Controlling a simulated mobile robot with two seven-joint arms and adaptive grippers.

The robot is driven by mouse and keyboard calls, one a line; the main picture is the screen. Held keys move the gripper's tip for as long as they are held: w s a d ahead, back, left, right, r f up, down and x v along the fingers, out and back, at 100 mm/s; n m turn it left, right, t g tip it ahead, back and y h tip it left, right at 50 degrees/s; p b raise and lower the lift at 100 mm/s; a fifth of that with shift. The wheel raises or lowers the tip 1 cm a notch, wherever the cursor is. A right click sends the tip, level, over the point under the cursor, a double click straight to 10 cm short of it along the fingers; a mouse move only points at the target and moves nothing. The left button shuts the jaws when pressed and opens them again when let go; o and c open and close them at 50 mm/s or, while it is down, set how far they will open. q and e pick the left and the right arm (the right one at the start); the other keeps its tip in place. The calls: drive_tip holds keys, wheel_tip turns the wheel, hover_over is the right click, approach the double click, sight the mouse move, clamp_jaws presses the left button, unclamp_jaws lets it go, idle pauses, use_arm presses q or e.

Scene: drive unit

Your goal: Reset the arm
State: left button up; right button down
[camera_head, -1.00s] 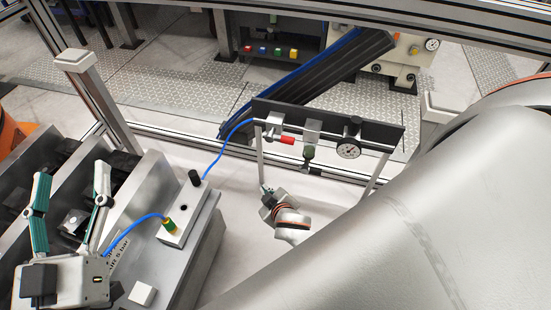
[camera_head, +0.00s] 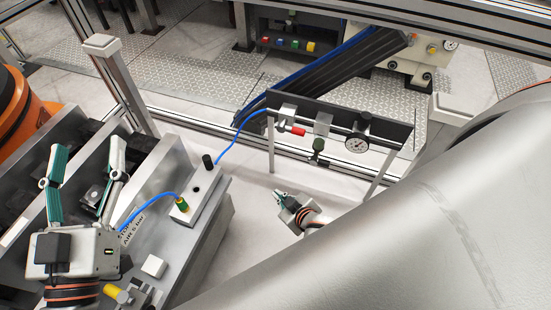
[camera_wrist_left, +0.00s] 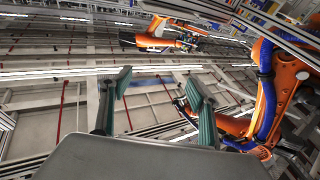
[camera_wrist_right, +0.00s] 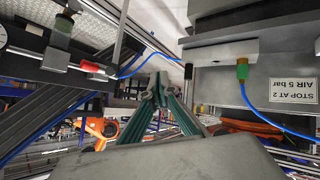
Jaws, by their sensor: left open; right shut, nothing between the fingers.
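My left gripper (camera_head: 88,160) is at the left of the head view, its two green-padded fingers apart and nothing between them. In the left wrist view its fingers (camera_wrist_left: 158,85) also stand apart, with only the distant hall beyond. My right gripper (camera_head: 278,196) is small in the head view, below the gauge panel and right of the metal block. In the right wrist view its fingertips (camera_wrist_right: 158,82) meet and hold nothing. My large grey arm link covers the lower right of the head view.
The gauge panel (camera_head: 385,133) carries a dial gauge (camera_head: 357,143) and a red-handled valve (camera_head: 297,131). A blue hose (camera_head: 237,133) hangs toward the metal block (camera_head: 207,188). An orange robot (camera_wrist_left: 280,85) shows in the left wrist view. Pale floor lies around my right gripper.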

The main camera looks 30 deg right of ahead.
use_arm(q)
drive_tip(key=s+a+f+g+y, duration=0.1)
drive_tip(key=s+a+f+g, duration=0.1)
drive_tip(key=f, duration=1.2)
drive_tip(key=s+a+f+g+y, duration=0.2)
drive_tip(key=a+f+g, duration=0.2)
drive_tip(key=f, duration=1)
drive_tip(key=s+a+f+g+y, duration=0.2)
drive_tip(key=s+a+f, duration=0.1)
drive_tip(key=f, duration=1.1)
drive_tip(key=shift+a+f+m+g, duration=0.35)
drive_tip(key=shift+f+m+g, duration=0.05)
use_arm(e)
drive_tip(key=s+a+r+y, duration=0.2)
drive_tip(key=s+a, duration=0.1)
drive_tip(key=s, duration=0.5)
drive_tip(key=shift+a+y, duration=0.4)
use_arm(q)
drive_tip(key=shift+s, duration=0.1)
drive_tip(key=shift+c, duration=0.4)
